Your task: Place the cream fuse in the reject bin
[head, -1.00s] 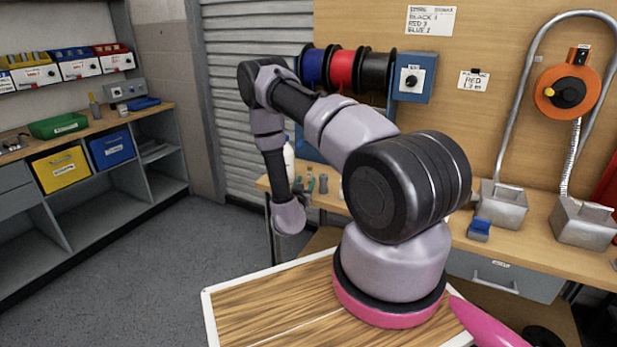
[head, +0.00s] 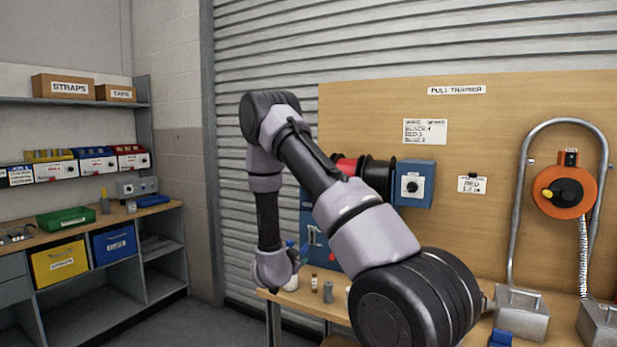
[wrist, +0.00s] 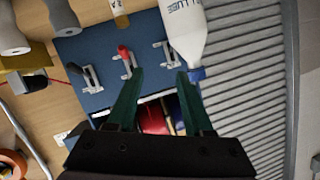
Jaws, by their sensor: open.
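My gripper (wrist: 160,76) is open in the wrist view, its two dark green fingers apart with nothing between the tips. It hangs over a blue panel (wrist: 92,52) carrying several small toggle clamps, one with a red handle. A small cream-tan cylinder (wrist: 120,14) lies past the fingertips at the top edge, partly cut off; I cannot tell whether it is the cream fuse. I cannot make out a bin marked as reject.
A white bottle (wrist: 186,32) stands close beyond the right finger. Grey cylinders (wrist: 62,16) are at upper left in the wrist view. In the head view, green (head: 66,219), yellow (head: 60,262) and blue (head: 115,243) bins are on the left shelving. Metal boxes (head: 521,312) stand at right.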

